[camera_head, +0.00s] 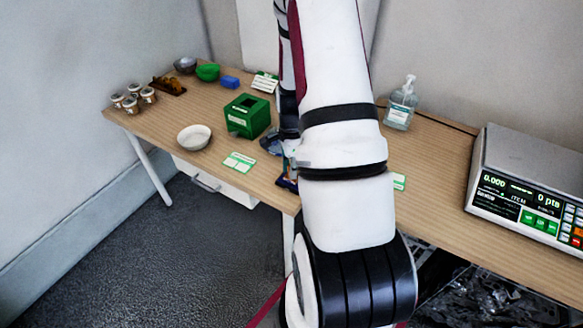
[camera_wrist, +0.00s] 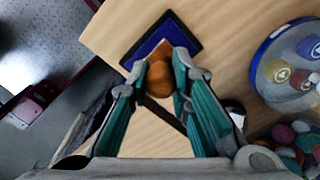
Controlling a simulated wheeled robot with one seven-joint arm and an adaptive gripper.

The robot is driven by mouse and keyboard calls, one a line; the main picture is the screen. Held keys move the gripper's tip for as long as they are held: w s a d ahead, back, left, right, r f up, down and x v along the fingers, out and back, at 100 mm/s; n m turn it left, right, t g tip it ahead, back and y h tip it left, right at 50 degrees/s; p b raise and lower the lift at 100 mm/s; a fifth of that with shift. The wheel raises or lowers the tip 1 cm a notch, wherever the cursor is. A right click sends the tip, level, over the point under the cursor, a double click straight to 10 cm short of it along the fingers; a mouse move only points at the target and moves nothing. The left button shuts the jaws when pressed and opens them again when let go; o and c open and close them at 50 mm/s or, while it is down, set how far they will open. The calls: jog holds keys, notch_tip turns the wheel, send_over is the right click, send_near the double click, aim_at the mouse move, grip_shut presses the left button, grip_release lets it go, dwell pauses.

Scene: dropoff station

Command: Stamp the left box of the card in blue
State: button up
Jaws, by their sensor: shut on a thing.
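My gripper (camera_wrist: 160,80) is shut on a wooden stamp (camera_wrist: 160,84), seen by its round brown knob in the wrist view. The stamp is over a blue ink pad (camera_wrist: 177,33) in a dark square case. I cannot tell whether its hidden underside touches the pad. In the head view my arm hides most of the gripper and the stamp. A green and white card (camera_head: 238,161) lies flat left of my arm, near the table's front edge. Another green and white card (camera_head: 399,181) shows partly at the right of my arm. Their boxes are too small to read.
A white bowl (camera_head: 194,137) and a green box (camera_head: 247,115) stand left of my arm on the wooden table (camera_head: 437,160). A pump bottle (camera_head: 401,106) and a scale (camera_head: 528,185) stand to the right. A round dish (camera_wrist: 262,52) is at the right in the wrist view.

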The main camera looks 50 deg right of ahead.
dwell(0.6)
jog(key=shift+r+p, duration=1.65)
jog(key=shift+r, duration=1.85)
